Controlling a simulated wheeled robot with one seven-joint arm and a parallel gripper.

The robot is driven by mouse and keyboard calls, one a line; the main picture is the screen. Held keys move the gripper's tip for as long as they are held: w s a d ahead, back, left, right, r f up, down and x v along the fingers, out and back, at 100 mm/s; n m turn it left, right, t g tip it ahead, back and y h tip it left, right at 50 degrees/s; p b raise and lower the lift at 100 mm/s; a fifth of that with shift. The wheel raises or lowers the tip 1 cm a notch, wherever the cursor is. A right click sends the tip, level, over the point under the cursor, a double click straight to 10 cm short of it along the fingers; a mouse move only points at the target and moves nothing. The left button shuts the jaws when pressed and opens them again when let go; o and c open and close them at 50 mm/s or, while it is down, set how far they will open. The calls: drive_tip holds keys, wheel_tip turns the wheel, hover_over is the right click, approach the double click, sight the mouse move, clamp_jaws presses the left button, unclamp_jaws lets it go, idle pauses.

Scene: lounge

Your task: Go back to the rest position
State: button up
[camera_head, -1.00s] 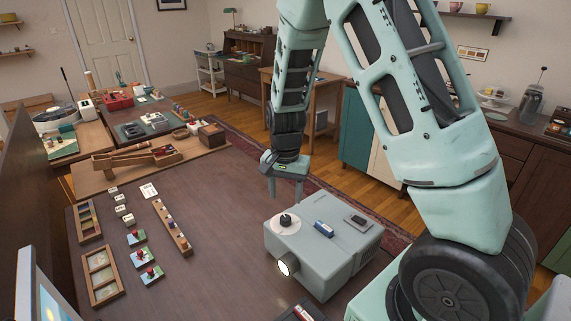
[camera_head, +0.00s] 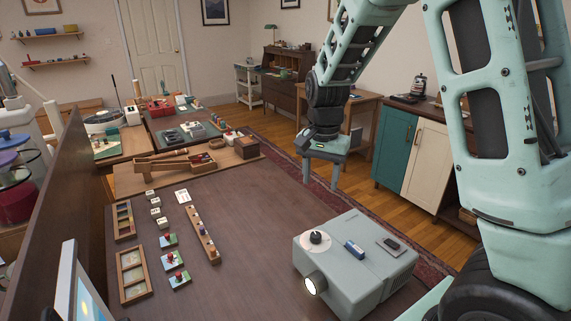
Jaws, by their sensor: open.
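My gripper (camera_head: 321,178) hangs from my arm in the upper middle of the head view, fingers pointing down. It is open and empty. It is in the air beyond the grey projector box (camera_head: 357,262), apart from it, near the far right edge of the dark wooden table (camera_head: 253,222). The grey box stands at the table's near right. It has a round black knob on a white disc, a blue block and a dark flat piece on top, and a lit lens in front.
A wooden peg strip (camera_head: 203,235), two framed trays (camera_head: 132,274), white cubes and red-knobbed tiles lie on the table's left. A wooden board (camera_head: 128,184) with a box and tools lies behind. A teal and cream cabinet (camera_head: 427,160) stands at right. The table's middle is clear.

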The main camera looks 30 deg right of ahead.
drive_tip(key=s+a+r+n+y, duration=0.1)
drive_tip(key=s+a+n, duration=0.4)
drive_tip(key=a, duration=0.4)
drive_tip(key=s+a+r+n, duration=0.1)
drive_tip(key=s+a+n, duration=0.35)
drive_tip(key=a, duration=0.45)
drive_tip(key=s+a+n, duration=0.3)
drive_tip(key=s+n, duration=0.1)
drive_tip(key=s, duration=0.3)
drive_tip(key=s+a+n, duration=0.3)
drive_tip(key=s+n, duration=0.2)
drive_tip(key=s, duration=0.2)
drive_tip(key=shift+s+a+f, duration=0.25)
drive_tip(key=shift+w, duration=0.1)
